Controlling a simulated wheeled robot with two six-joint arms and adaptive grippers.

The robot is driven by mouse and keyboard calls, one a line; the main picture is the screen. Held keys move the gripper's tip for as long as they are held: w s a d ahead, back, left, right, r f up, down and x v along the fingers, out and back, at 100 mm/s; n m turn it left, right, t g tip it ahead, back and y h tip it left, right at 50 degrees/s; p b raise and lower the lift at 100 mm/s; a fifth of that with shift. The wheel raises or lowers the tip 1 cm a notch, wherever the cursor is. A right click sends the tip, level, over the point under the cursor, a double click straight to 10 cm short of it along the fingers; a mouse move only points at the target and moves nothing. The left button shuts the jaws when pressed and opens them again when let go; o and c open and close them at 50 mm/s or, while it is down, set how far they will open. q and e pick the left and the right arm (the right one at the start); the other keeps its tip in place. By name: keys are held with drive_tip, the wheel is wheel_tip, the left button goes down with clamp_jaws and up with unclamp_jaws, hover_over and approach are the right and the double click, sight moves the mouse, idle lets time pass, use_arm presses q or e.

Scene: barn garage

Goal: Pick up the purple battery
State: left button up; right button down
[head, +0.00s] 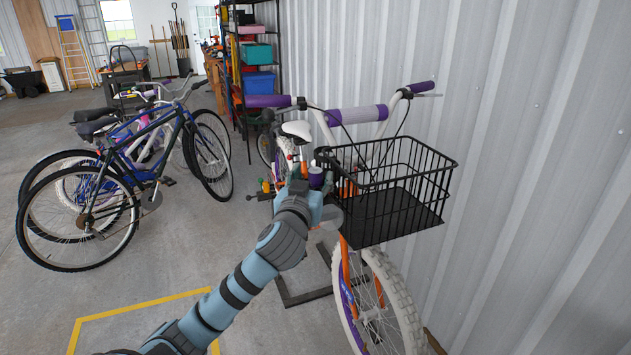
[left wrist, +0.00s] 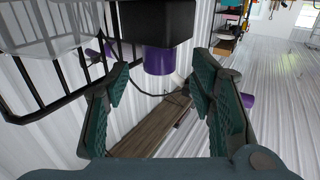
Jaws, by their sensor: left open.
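In the left wrist view the purple cylinder (left wrist: 160,61) is at upper centre, against a black block (left wrist: 155,20). My left gripper (head: 311,187) is open and reaches up to the cylinder; in the left wrist view its two fingers (left wrist: 160,82) stand on either side, with the cylinder between or just beyond the tips. I see no contact. The gripper partly hides the cylinder in the head view. My right gripper is out of view.
The wire basket (head: 398,205) is mounted on a bike with purple grips and a white front tyre (head: 392,300), close to the corrugated wall (head: 530,130). Other bikes (head: 110,190) stand at left. A shelf with bins (head: 257,82) is behind. Open floor lies at front left.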

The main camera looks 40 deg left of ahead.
use_arm(q)
drive_tip(key=shift+x, duration=1.05)
drive_tip(key=shift+f, duration=0.1)
clamp_jaws()
wheel_tip(320, 180, up, 20)
drive_tip(key=p, duration=0.3)
wheel_tip(320, 180, up, 5)
drive_tip(key=p, duration=0.5)
hover_over(313, 172)
